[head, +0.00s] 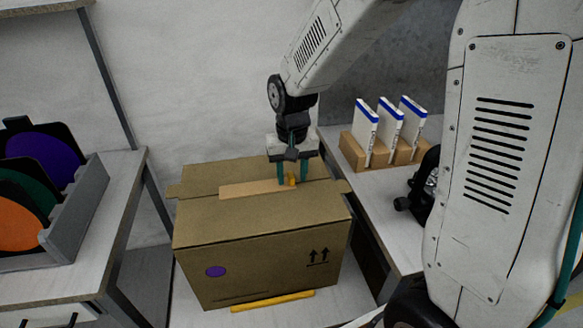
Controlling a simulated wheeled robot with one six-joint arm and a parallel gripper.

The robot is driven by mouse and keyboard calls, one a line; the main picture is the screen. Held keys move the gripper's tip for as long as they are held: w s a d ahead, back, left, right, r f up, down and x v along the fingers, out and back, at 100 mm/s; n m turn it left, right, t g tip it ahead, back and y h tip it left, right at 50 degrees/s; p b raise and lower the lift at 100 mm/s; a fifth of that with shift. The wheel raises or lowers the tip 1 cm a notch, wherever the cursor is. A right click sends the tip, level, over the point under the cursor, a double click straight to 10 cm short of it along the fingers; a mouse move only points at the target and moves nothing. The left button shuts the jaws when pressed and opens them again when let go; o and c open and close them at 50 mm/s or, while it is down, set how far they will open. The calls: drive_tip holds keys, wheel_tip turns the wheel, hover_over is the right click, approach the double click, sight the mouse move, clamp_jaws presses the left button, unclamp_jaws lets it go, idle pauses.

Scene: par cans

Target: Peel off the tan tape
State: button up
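A brown cardboard box (262,248) stands closed in the middle of the head view. A strip of tan tape (248,189) lies along the seam on its top. A small orange-yellow tab (291,180) shows at the right end of the tape. My gripper (292,180) points down over that end, with its two teal fingers apart on either side of the tab. The fingertips are close to the box top; whether they touch it I cannot tell. The tape looks flat along its visible length.
A grey rack (78,215) with purple, green and orange discs stands on the left table. A wooden holder (382,153) with three white-and-blue upright pieces stands on the right table. A yellow strip (272,300) lies before the box. A black device (425,188) sits at right.

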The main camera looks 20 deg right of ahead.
clamp_jaws()
wheel_tip(320, 180, up, 7)
drive_tip(key=shift+r, duration=0.1)
